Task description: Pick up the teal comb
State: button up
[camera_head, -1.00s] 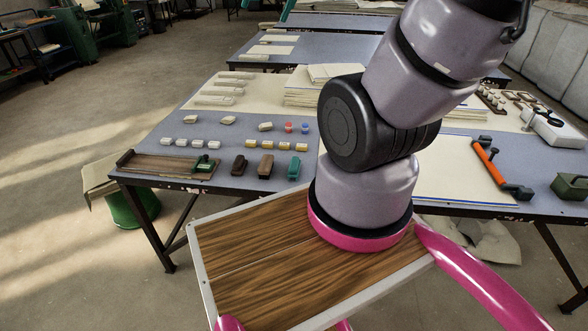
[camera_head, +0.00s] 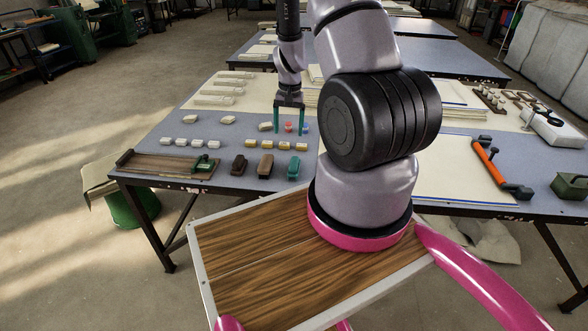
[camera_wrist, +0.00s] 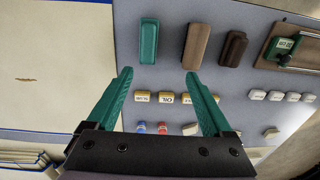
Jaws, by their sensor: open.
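The teal comb (camera_head: 293,168) is a small block-like piece at the front of the blue-grey table, at the right end of a row with two brown ones. In the wrist view the teal comb (camera_wrist: 149,41) lies just beyond my fingertips, slightly left of the middle. My gripper (camera_head: 289,131) is open and points down over the table, farther back than the comb. Its two teal fingers also show in the wrist view, with the gap between them (camera_wrist: 159,75) empty.
A brown comb (camera_wrist: 196,46) and a darker one (camera_wrist: 233,48) lie beside the teal one. Several yellow-labelled blocks (camera_wrist: 167,97) lie between the comb and my gripper. A wooden tray (camera_head: 140,163) is at the table's left corner; a cream sheet (camera_head: 455,172) lies to the right.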

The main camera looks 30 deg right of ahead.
send_over(294, 162)
jog(key=shift+g, duration=0.3)
notch_tip(294, 162, down, 8)
jog(key=shift+w+f, duration=0.1)
jog(key=shift+f, duration=3.25)
grip_shut()
jog(key=shift+r, duration=0.15)
notch_tip(294, 162, up, 10)
jog(key=shift+f, duration=0.1)
